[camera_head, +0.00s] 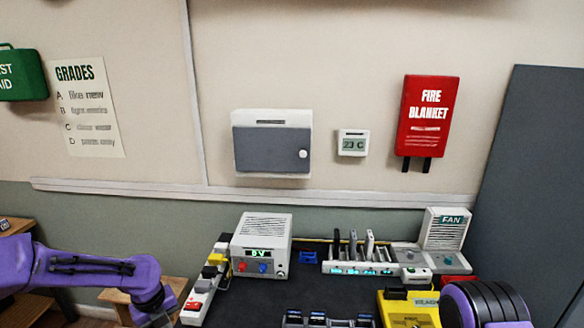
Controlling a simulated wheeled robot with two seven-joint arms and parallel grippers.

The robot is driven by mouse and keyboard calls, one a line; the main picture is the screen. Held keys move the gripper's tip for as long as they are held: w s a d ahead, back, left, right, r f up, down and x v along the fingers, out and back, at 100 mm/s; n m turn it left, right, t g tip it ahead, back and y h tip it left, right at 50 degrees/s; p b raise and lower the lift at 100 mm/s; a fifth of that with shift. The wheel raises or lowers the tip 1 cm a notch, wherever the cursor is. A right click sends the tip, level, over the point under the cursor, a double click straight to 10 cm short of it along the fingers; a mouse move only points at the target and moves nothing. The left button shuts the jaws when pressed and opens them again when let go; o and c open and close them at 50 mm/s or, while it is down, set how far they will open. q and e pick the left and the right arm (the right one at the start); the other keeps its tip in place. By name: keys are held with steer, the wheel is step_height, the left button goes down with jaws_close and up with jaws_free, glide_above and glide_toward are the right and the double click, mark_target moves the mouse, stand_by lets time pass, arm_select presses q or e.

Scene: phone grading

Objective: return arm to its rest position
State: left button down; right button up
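My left arm comes in from the left edge, purple with a black cable, and bends down past the bottom edge by the left side of the dark work surface (270,300). Its gripper is out of the picture below. Part of my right arm, a purple and black ribbed joint, shows at the bottom right in front of a yellow device (408,312). The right gripper is also out of view. I cannot see whether either gripper holds anything.
A white power supply (262,243) stands beside a white power strip (205,285) with plugs. A rack with upright phones (352,255) and a fan unit (444,232) stand at the back. Several phone-like items (318,319) lie at the front edge. A grey panel (540,150) rises at right.

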arm_select(q)
steer(key=w+d+f+n+t+h, duration=0.25)
steer(key=d+n, duration=0.35)
steer(key=n, duration=0.5)
steer(key=s+d+f+n+t+y+b, duration=0.1)
steer(key=s+f+n+t+b, duration=0.15)
steer(key=f+n, duration=0.4)
steer(key=s+f+n+t+y+b, duration=0.1)
steer(key=s+f+n, duration=0.25)
steer(key=n, duration=0.55)
steer(key=s+a+f+n+g+y+b, duration=0.1)
steer(key=s+f, duration=0.3)
steer(key=s, duration=0.5)
steer(key=s+a+f+n+g+y+b, duration=0.1)
steer(key=s+a+f+n+y+b, duration=0.1)
steer(key=s, duration=0.7)
steer(key=s+a+f+n+g+y+b, duration=0.1)
steer(key=s+f+n, duration=0.4)
steer(key=s, duration=0.5)
step_height(320, 180, down, 2)
steer(key=shift+a+f+g+b, duration=0.25)
steer(key=shift+a+g+b, duration=0.25)
steer(key=shift+a, duration=0.65)
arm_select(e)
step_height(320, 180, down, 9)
arm_select(q)
steer(key=shift+w+y, duration=0.1)
steer(key=shift+y, duration=0.15)
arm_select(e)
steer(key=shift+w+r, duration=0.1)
